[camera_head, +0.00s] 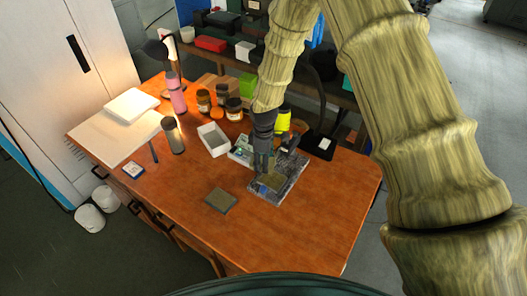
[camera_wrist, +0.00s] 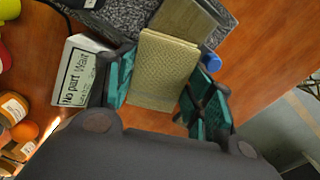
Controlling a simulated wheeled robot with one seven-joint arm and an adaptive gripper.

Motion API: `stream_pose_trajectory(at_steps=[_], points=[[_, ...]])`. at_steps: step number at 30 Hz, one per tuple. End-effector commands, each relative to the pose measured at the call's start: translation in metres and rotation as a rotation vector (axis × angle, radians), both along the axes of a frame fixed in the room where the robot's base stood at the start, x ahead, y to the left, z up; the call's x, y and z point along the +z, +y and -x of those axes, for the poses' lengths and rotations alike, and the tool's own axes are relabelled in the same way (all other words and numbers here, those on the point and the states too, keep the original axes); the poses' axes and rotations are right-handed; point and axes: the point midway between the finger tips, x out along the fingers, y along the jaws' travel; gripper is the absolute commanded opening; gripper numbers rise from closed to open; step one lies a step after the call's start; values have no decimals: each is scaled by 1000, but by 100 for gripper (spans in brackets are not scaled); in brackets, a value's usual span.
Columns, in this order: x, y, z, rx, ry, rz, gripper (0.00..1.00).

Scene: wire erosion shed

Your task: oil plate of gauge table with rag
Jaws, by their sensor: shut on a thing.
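My gripper (camera_head: 263,163) points down over the gauge table (camera_head: 292,187), a grey speckled base on the right part of the wooden table. In the wrist view, the fingers (camera_wrist: 160,92) stand on either side of a pale yellow-tan textured rag (camera_wrist: 164,62) and are shut on it. A brownish flat plate (camera_wrist: 187,18) shows just beyond the rag, on the speckled base (camera_wrist: 118,14). The rag overlaps the plate in that view; I cannot tell whether they touch. A small display (camera_wrist: 76,72) beside the left finger reads "No part Wait".
A flat grey-green block (camera_head: 220,200) lies left of the gauge table. The table's front right is clear.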

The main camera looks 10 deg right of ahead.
Motion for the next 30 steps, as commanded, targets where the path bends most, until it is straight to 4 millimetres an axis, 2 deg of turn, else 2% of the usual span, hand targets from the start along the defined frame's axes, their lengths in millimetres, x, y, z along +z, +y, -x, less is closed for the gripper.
stream_pose_trajectory(at_steps=[3,10,30], points=[[14,-1,0,-3,0,0,23],[30,-2,1,-4,0,0,23],[28,-2,3,-19,1,0,23]])
